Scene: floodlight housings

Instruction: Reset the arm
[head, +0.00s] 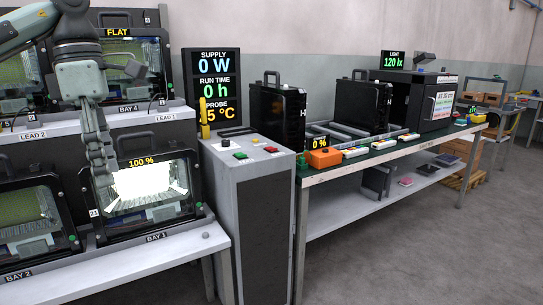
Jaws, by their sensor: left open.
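My left arm comes in from the upper left, and its left gripper (102,178) hangs pointing down in front of the BAY 1 floodlight housing (152,234). The gripper is open and I see nothing held in it. It overlaps the left part of that housing in the picture; I cannot tell whether it touches. The housing's lamp is lit bright white under a "100 %" sign (138,163). My right gripper is out of the view.
The BAY 2 housing (72,238) stands left of it, and an upper shelf (140,124) holds BAY 4 above. A grey cabinet (225,215) with buttons and a display (215,80) stands right. A bench (345,165) with black cases runs further right; the floor in front is clear.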

